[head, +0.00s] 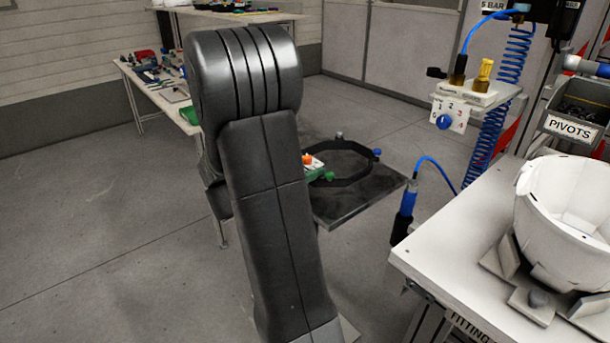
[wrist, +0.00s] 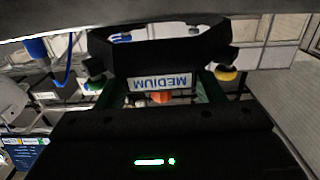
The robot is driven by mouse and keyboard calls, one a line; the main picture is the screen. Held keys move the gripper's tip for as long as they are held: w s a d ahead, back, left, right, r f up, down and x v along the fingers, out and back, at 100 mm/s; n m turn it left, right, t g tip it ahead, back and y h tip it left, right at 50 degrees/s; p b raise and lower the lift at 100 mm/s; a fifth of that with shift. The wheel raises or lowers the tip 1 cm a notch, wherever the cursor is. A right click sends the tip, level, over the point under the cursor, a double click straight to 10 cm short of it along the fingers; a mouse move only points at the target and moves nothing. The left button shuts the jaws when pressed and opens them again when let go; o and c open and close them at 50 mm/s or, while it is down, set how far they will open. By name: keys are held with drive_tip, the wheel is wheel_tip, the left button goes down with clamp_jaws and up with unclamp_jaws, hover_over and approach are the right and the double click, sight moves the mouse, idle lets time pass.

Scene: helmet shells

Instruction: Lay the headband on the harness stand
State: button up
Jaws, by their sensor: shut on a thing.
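The headband, a black many-sided ring, shows in the head view (head: 368,180) over a dark square top, and in the wrist view (wrist: 160,60) with a white "MEDIUM" plate. My gripper (wrist: 160,92) is shut on its near side, green fingers flanking the plate; in the head view only part of it shows beside my arm. The dark top (head: 345,212) appears to be the harness stand. Coloured knobs sit around the ring, one blue (head: 378,152) and one yellow (wrist: 226,74). I cannot tell whether the headband touches the top. My arm hides the left part.
A white bench at the right (head: 455,255) carries a white helmet shell (head: 567,205) in a grey cradle. A blue-handled tool (head: 405,215) hangs by the bench edge. A cluttered table (head: 160,100) stands at the back left. The floor at the left is clear.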

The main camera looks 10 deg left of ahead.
drive_tip(key=shift+f, duration=0.95)
drive_tip(key=shift+f, duration=0.1)
drive_tip(key=shift+f, duration=0.15)
drive_tip(key=o, duration=1.1)
drive_tip(key=shift+a+r, duration=0.15)
drive_tip(key=shift+r, duration=0.15)
drive_tip(key=v, duration=1.2)
